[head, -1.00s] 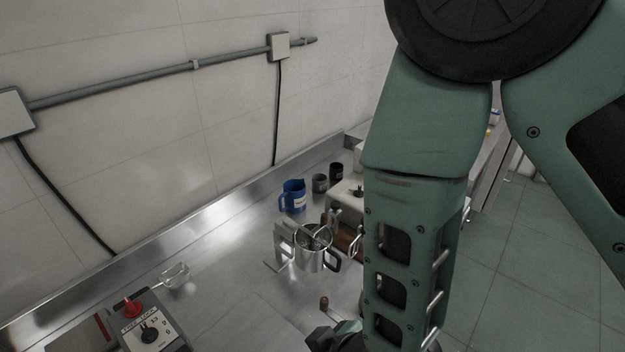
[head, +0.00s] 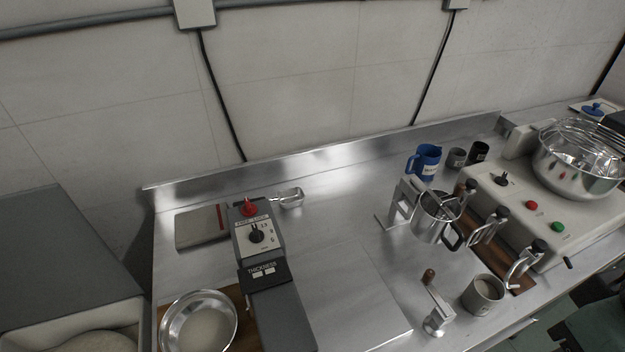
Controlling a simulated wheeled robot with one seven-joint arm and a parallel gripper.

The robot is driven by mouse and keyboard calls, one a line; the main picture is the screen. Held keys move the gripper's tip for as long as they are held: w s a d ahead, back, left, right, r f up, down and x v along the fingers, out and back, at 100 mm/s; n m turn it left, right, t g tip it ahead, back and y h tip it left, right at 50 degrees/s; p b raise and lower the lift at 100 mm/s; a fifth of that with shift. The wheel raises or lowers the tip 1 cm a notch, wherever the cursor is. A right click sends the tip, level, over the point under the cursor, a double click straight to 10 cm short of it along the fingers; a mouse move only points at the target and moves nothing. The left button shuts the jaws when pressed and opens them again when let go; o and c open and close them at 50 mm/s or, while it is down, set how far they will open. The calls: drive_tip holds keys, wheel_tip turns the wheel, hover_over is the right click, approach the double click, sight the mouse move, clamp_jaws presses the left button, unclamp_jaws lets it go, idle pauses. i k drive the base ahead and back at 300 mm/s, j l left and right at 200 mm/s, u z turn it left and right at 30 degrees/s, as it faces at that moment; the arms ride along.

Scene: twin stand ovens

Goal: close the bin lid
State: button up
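A pale bin (head: 128,309) is at the lower left corner, cut off by the bottom edge. Its top is open at the front, and a rounded pale mass (head: 85,343) shows inside. A flat dark grey panel (head: 65,250), which looks like the bin lid, lies behind the opening and leaves the front uncovered. I cannot tell how it is hinged. My gripper is not in view.
A steel counter (head: 335,290) stands right of the bin, with a steel bowl (head: 198,322) near its left edge. A grey machine with a red knob (head: 249,207) stands beside the bowl. Jugs, cups and a mixer bowl (head: 578,165) are farther right.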

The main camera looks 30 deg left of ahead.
sight(53, 263)
drive_tip(key=u, duration=3)
drive_tip(key=i+j+z, duration=0.25)
drive_tip(key=j+z, duration=0.5)
drive_tip(key=j, duration=0.15)
drive_tip(key=i, duration=0.05)
